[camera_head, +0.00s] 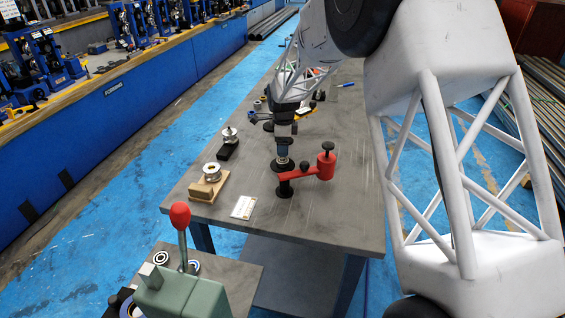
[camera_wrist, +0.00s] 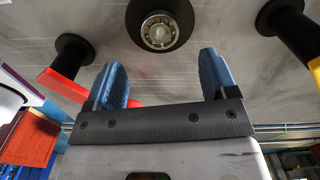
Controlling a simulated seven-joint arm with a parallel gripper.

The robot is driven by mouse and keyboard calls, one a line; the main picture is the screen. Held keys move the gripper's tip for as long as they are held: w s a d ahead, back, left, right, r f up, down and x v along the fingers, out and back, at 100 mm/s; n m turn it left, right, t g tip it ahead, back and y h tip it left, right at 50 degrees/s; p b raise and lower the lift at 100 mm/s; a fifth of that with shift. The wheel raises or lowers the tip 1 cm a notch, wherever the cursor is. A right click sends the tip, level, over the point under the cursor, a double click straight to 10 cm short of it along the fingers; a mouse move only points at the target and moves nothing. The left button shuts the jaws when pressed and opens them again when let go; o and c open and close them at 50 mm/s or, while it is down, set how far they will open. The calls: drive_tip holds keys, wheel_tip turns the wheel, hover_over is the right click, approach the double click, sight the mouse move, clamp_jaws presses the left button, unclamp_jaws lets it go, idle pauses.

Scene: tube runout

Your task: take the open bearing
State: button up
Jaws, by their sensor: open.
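The open bearing (camera_wrist: 159,31) is a small metal ring with its balls showing, set on a round black holder (camera_wrist: 141,15) at the top of the wrist view. My gripper (camera_wrist: 163,72) has its two blue fingers spread with nothing visible between them, and the bearing appears just beyond the fingertips. In the head view my gripper (camera_head: 283,155) is above the grey bench, close to a red swing-arm fixture (camera_head: 304,172). I cannot clearly make out the bearing in the head view.
A silver part on a wooden block (camera_head: 207,189), another on a black block (camera_head: 228,149) and a white card (camera_head: 243,207) lie to the left on the grey bench (camera_head: 350,215). A red-knobbed lever (camera_head: 180,216) rises in front. The bench's right front is clear.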

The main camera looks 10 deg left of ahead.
sight(282, 160)
drive_tip(key=shift+f, duration=0.45)
drive_tip(key=shift+f, duration=0.1)
drive_tip(key=shift+a+f, duration=0.15)
drive_tip(key=shift+f, duration=2.35)
drive_tip(key=c, duration=1)
drive_tip(key=shift+r, duration=0.1)
drive_tip(key=shift+c, duration=0.2)
wheel_tip(282, 160, up, 10)
